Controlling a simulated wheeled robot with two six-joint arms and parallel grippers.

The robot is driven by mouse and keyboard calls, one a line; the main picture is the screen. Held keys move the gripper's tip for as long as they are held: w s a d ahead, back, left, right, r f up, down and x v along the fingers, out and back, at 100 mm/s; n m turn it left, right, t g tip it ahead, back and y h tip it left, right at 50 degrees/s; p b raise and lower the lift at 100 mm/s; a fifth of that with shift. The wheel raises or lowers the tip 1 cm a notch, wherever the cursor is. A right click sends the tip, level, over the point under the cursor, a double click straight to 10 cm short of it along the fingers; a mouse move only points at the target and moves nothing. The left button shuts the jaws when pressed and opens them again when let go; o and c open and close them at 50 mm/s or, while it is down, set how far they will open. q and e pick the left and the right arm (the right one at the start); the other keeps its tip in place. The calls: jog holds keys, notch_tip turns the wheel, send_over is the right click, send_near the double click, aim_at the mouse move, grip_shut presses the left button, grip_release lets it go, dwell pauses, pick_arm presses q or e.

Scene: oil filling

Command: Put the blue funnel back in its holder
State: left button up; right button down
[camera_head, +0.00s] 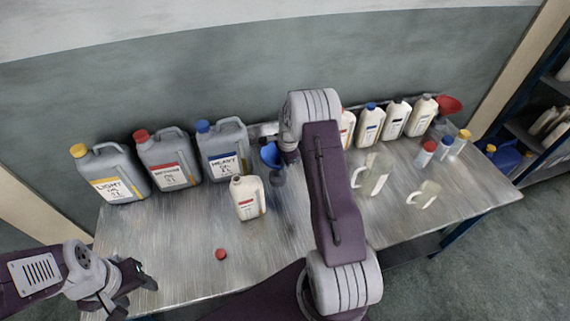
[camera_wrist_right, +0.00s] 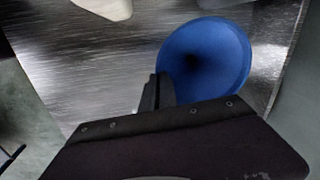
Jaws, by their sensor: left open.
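The blue funnel (camera_head: 270,153) is at the back middle of the table, its wide mouth facing up. In the right wrist view the funnel (camera_wrist_right: 210,55) is close to the camera, with its mouth open toward it. My right gripper (camera_wrist_right: 160,92) has its dark fingers close together at the funnel's near rim, seemingly shut on it. In the head view my right arm hides these fingers. A dark grey piece (camera_head: 278,177) shows right below the funnel; I cannot tell whether it is the holder or the spout. My left gripper (camera_head: 136,284) is open and empty at the table's front left.
Several grey oil canisters (camera_head: 171,163) stand at the back left. A red cap (camera_head: 221,254) lies at the front. Several white bottles, clear jugs (camera_head: 375,178) and a red funnel (camera_head: 449,104) are on the right.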

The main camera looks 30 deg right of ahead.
jog(key=shift+f, duration=0.15)
jog(key=f+b, duration=0.1)
jog(key=f, duration=0.1)
jog(key=shift+s+a+f+b, duration=0.1)
jog(key=shift+s+f+b, duration=0.25)
jog(key=shift+b, duration=0.05)
dwell(0.3)
